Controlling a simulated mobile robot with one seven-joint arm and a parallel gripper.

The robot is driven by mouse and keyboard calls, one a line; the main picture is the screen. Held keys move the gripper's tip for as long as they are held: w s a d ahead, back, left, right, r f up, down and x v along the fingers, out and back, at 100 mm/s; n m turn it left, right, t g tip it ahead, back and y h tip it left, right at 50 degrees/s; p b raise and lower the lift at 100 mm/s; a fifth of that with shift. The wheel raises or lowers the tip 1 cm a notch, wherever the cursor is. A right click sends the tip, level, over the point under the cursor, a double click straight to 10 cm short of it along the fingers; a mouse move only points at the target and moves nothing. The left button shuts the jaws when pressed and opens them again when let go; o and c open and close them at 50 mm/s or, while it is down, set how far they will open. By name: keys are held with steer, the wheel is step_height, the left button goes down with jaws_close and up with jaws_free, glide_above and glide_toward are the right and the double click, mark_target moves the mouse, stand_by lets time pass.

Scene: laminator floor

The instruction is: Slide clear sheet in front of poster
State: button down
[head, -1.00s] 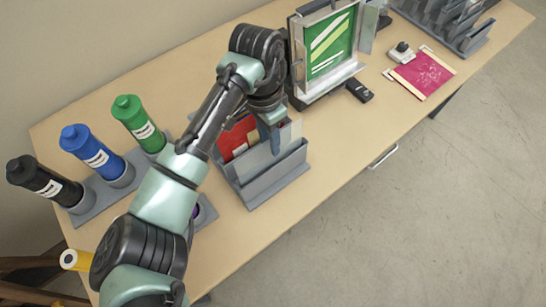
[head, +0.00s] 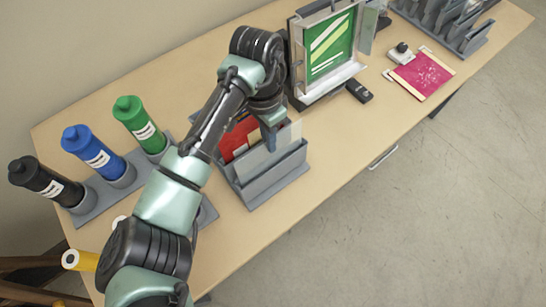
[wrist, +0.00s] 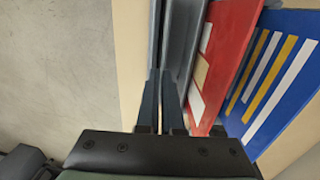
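The clear sheet (head: 283,140) stands upright in the front part of a grey slotted holder (head: 275,184), with its upper part above the holder wall. My gripper (head: 270,138) reaches down over the sheet's top edge. In the wrist view its fingers (wrist: 161,80) are nearly together, seemingly on the thin sheet, which is seen edge-on and hard to make out. The green poster with white and yellow stripes (head: 330,45) is in a silver frame (head: 301,75) with its side open, standing behind and right of the holder.
Red (wrist: 226,50) and blue (wrist: 280,75) striped sheets stand beside my fingers in the holder. Black (head: 42,180), blue (head: 92,150) and green (head: 138,122) bottles stand at left. A black device (head: 359,91) and a magenta print (head: 423,75) lie at right. The front table edge is clear.

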stand_by(0.5)
step_height(320, 180, up, 11)
steer(key=p, duration=0.9)
steer(key=shift+w+a+p, duration=0.3)
steer(key=shift+w+a, duration=0.05)
steer(key=shift+w, duration=0.1)
